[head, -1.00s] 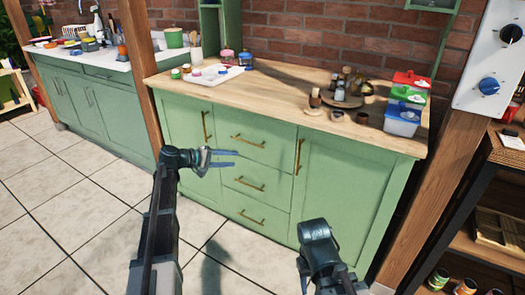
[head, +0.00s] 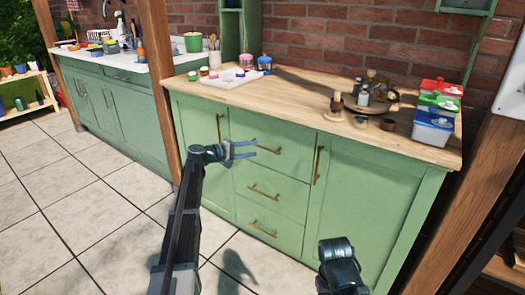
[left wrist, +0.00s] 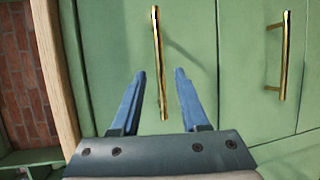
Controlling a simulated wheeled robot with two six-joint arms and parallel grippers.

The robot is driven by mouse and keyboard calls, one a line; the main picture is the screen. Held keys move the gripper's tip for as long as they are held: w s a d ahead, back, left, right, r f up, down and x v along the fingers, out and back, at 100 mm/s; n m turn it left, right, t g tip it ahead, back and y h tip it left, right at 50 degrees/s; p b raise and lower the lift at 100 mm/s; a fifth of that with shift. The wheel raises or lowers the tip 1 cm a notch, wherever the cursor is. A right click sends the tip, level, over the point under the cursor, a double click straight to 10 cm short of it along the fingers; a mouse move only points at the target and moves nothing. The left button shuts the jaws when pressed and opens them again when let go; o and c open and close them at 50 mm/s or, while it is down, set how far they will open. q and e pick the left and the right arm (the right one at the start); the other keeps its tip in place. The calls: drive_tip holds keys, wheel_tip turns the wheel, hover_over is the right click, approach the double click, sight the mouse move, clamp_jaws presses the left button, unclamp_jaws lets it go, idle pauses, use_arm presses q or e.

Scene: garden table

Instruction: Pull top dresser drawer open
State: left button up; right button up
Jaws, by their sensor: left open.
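The green dresser's top drawer (head: 287,164) is shut, its front flush with the dresser face. Its gold bar handle (head: 268,147) shows beside my left fingertips in the head view. My left gripper (head: 256,149) is open and empty, with its two blue fingers one above the other. In the left wrist view, which is turned sideways, the top handle (left wrist: 157,60) lies ahead of the gap between the fingers (left wrist: 159,75). Its near end appears between the fingertips. Contact cannot be told. Only part of my right arm shows, at the bottom; its gripper is not visible.
The middle drawer's handle (head: 264,191) and bottom drawer's handle (head: 263,229) sit below. Upright door handles (head: 318,166) flank the drawers. The wooden top (head: 300,99) holds a tray (head: 229,77), jars and colored boxes (head: 435,118). Tiled floor (head: 90,200) is clear at left.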

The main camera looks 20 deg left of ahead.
use_arm(q)
drive_tip(key=shift+b+x, duration=0.35)
drive_tip(key=shift+x, duration=2.45)
clamp_jaws()
drive_tip(key=shift+f, duration=0.1)
